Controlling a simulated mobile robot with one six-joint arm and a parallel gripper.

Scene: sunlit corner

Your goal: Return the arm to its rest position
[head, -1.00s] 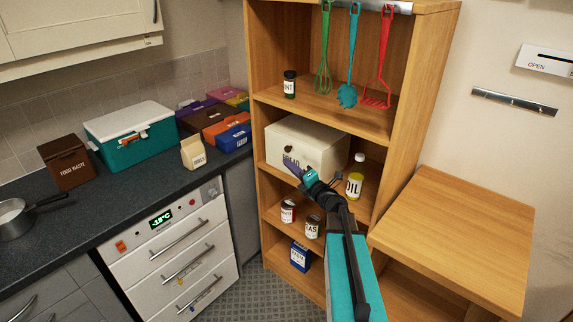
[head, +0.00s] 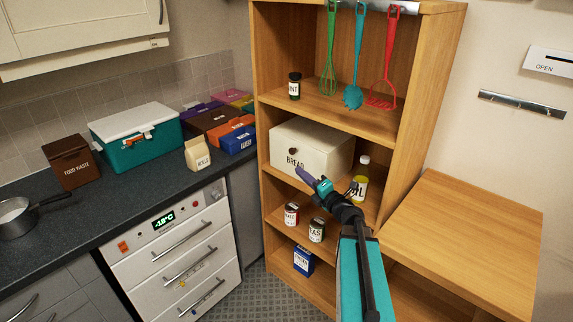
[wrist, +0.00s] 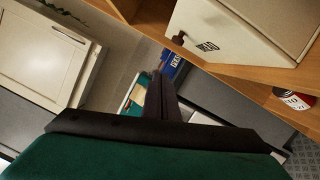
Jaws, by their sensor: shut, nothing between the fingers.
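My gripper (head: 301,174) is shut and empty, with its purple fingertips together. In the head view it is in front of the lower front of the cream bread box, and I cannot tell whether it touches. My teal and black arm reaches up to it from the bottom of the picture. In the wrist view the closed dark fingers (wrist: 161,97) point up the middle, with the bread box at the upper right and nothing between them.
The bread box (head: 318,150) stands on the wooden shelf unit (head: 422,100). An oil bottle (head: 361,186) is beside my wrist, and two jars (head: 291,215) stand below. Utensils hang above. A lower wooden cabinet (head: 470,240) stands at right. The counter (head: 110,215) is at left.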

